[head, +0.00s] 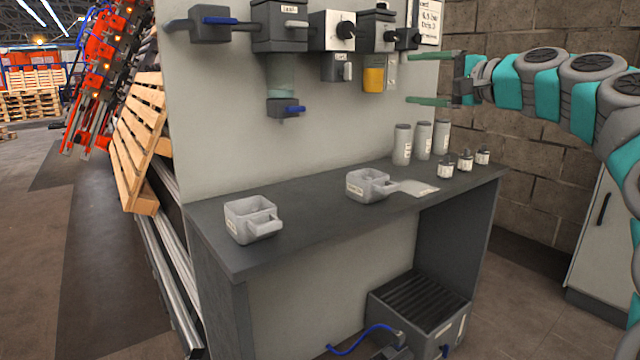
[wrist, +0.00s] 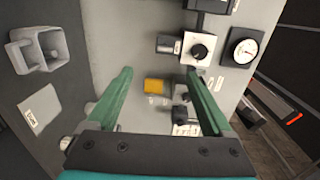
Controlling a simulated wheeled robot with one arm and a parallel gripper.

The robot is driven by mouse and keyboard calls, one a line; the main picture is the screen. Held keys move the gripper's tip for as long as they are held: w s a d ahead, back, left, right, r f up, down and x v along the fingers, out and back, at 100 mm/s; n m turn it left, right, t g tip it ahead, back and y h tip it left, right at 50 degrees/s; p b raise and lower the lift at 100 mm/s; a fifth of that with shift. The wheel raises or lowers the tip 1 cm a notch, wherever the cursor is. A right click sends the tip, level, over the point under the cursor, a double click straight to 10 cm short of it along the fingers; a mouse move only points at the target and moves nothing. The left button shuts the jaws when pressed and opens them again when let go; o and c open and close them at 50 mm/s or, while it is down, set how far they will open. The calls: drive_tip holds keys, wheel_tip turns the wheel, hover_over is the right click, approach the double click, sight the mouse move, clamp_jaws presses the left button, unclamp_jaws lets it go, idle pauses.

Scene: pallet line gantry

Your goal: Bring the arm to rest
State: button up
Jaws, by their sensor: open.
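My gripper (head: 432,79) is at the upper right in the head view, level with the wall-mounted devices and above the dark bench (head: 320,218). Its two green fingers are spread wide and point left toward the panel. In the wrist view my gripper (wrist: 160,95) is open, with nothing held between the fingers. Beyond the fingertips a yellow block (wrist: 154,86) shows on the panel; it also appears in the head view (head: 373,79). My arm reaches in from the right edge of the head view.
Two grey scoop-like containers (head: 251,219) (head: 367,185) stand on the bench. Several grey cylinders (head: 402,145) and small jars (head: 446,168) stand at its back right. A drain box (head: 420,308) with a blue hose is below. A brick wall (head: 530,130) lies behind my arm.

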drive_tip(key=s+a+f+n+g, duration=0.45)
drive_tip(key=s+a+f, duration=0.25)
drive_tip(key=a+f, duration=0.4)
drive_tip(key=s+a+f+n+g+h, duration=0.3)
drive_tip(key=s+a+f+g, duration=0.15)
drive_tip(key=s+f, duration=0.65)
drive_tip(key=s+d+f+n+g+h, duration=0.1)
drive_tip(key=s+d+f+g+h, duration=0.2)
drive_tip(key=s+f, duration=1)
drive_tip(key=s+d+f+n+g+h, duration=0.2)
drive_tip(key=s+d+f, duration=0.6)
drive_tip(key=s+f, duration=0.4)
drive_tip(key=s+g+h, duration=0.1)
drive_tip(key=s+h, duration=0.1)
drive_tip(key=s, duration=0.1)
drive_tip(key=shift+s+f+g+h, duration=0.3)
drive_tip(key=shift+f+g, duration=0.05)
drive_tip(key=shift+g, duration=0.05)
